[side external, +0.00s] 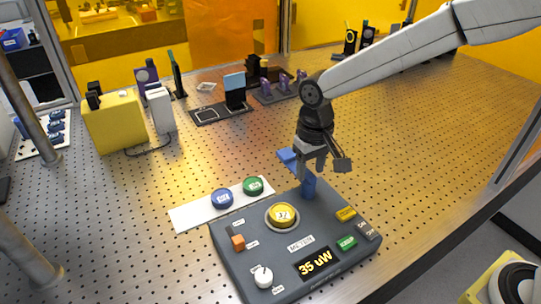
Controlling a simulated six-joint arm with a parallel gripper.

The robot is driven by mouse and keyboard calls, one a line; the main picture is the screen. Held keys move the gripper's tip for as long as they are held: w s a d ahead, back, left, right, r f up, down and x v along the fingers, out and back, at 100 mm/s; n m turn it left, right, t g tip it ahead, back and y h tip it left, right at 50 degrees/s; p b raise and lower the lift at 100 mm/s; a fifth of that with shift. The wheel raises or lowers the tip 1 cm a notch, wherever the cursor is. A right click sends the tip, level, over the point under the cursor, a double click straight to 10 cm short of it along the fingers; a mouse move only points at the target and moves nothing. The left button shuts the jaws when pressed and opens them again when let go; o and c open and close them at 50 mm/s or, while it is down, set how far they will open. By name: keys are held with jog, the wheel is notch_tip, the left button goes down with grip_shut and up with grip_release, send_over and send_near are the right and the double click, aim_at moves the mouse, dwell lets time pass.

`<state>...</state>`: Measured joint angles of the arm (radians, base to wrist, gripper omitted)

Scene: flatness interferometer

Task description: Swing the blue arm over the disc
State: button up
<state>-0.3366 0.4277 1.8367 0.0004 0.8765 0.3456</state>
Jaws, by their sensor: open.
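A dark grey instrument panel (240,270) stands on the perforated table. A yellow disc (282,214) sits in a round seat on it. The blue arm (287,155) points up and left from a blue post (309,187) at the panel's back edge, away from the yellow disc. My gripper (322,166) is open above the post and hides part of the arm; I cannot tell if it touches either.
A blue disc (222,198) and a green disc (253,186) lie on a white strip (190,216). The panel has an orange block (238,242), a white knob (263,277) and a display (317,262) reading 35 uW. A yellow box (115,122) stands back left.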

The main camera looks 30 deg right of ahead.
jog(key=shift+f, duration=0.4)
jog(key=shift+c, duration=0.2)
grip_shut()
jog(key=shift+r, duration=0.1)
dwell(1.0)
